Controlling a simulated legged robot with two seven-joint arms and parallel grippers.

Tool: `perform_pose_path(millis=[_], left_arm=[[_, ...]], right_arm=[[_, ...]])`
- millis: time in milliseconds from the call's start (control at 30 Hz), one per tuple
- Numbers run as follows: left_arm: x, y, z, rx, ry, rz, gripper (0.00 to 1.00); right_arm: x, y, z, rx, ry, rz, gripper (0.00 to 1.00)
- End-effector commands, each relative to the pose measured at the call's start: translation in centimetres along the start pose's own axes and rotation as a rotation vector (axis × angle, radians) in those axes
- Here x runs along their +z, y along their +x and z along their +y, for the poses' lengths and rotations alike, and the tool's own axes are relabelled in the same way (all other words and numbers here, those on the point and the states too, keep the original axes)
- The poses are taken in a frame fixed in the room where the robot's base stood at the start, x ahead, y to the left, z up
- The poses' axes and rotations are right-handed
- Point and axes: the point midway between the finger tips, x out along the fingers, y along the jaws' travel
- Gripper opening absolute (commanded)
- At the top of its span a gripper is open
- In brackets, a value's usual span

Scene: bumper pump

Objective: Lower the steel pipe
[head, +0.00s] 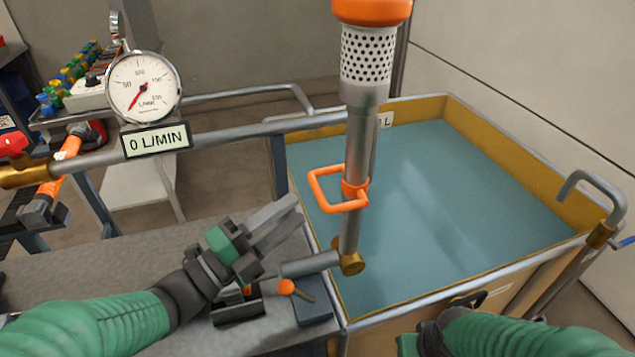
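The steel pipe (357,150) stands nearly upright. It has a perforated strainer (368,55) under an orange cap at its top and a brass elbow (351,263) at its foot. An orange loop handle (322,192) sticks out from its middle to the left. My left gripper (294,210) is left of the pipe and below the handle, apart from both. Its two fingers point up and right with a gap between them, and nothing is held. My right gripper (470,305) is low at the tank's front edge, partly cut off, its fingers unclear.
A water-filled tank (520,145) with yellow inner walls lies behind and right of the pipe. A round gauge (144,88) and a "0 L/MIN" sign (157,140) sit on a horizontal pipe at left. An orange-knobbed lever (287,287) stands near my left gripper. A hooked pipe (606,190) is at right.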

Motion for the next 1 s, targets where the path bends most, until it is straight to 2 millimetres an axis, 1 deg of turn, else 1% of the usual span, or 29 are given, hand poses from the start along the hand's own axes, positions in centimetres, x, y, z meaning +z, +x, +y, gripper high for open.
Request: perform_pose_path(millis=[33,100,200,300,433,633,667,900,933,1000], left_arm=[[-0.2,1.4,0.2,0.0,0.0,0.006,0.35],[-0.1,3.1,0.2,-0.001,0.0,0.004,0.35],[-0.1,5.1,0.2,0.0,0.0,0.003,0.35],[0.0,6.5,0.2,0.0,0.0,0.001,0.35],[0.0,7.2,0.1,-0.002,-0.001,-0.002,0.35],[0.0,7.3,0.1,-0.001,-0.001,-0.002,0.35],[0.0,7.3,0.1,-0.001,-0.001,-0.002,0.34],[0.0,7.2,0.1,0.0,-0.001,-0.002,0.02],[0.0,7.2,0.1,0.0,-0.001,-0.002,0.0],[0.0,7.2,0.1,0.0,-0.001,-0.002,0.0]], right_arm=[[0.1,0.2,0.0,0.0,0.0,0.0,0.36],[0.1,0.3,0.0,0.0,0.0,0.0,0.36],[0.1,0.4,0.0,0.0,0.0,0.0,0.36],[0.1,0.5,0.0,0.0,-0.001,0.0,0.36],[0.1,0.5,0.0,0.0,0.0,0.0,0.36],[0.1,0.5,0.0,0.0,0.0,0.0,0.36],[0.1,0.5,0.0,0.0,0.0,0.0,0.36],[0.1,0.5,0.0,0.0,0.0,0.001,0.36],[0.1,0.5,0.0,0.0,0.0,0.0,0.36],[0.1,0.5,0.0,0.0,0.0,0.0,0.36]])
